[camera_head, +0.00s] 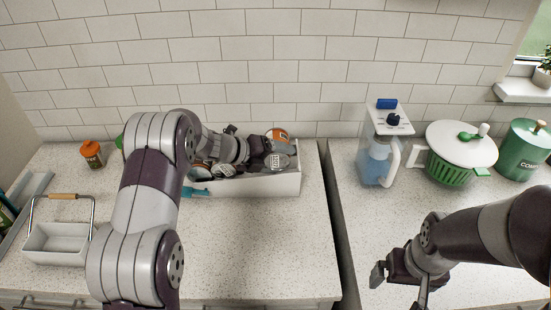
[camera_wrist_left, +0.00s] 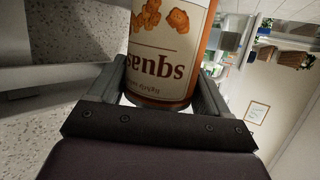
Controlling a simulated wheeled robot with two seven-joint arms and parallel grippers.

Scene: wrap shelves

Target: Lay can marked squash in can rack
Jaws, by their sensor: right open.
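The squash can (camera_wrist_left: 165,50) fills the middle of the left wrist view, orange with a pale label whose printing appears upside down. My left gripper (camera_wrist_left: 163,92) has one finger on each side of it and is shut on it. In the head view my left gripper (camera_head: 272,158) is over the white can rack (camera_head: 285,184), with an orange-and-white can (camera_head: 278,134) by it. My left arm hides much of the rack. My right gripper (camera_head: 398,288) is open and empty over the right counter.
An orange-capped jar (camera_head: 92,154) and a white caddy with a wooden handle (camera_head: 57,242) stand at left. A blender-like appliance (camera_head: 378,150), a green-and-white spinner (camera_head: 455,155) and a green canister (camera_head: 522,150) stand at right. A gap (camera_head: 338,225) separates the counters.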

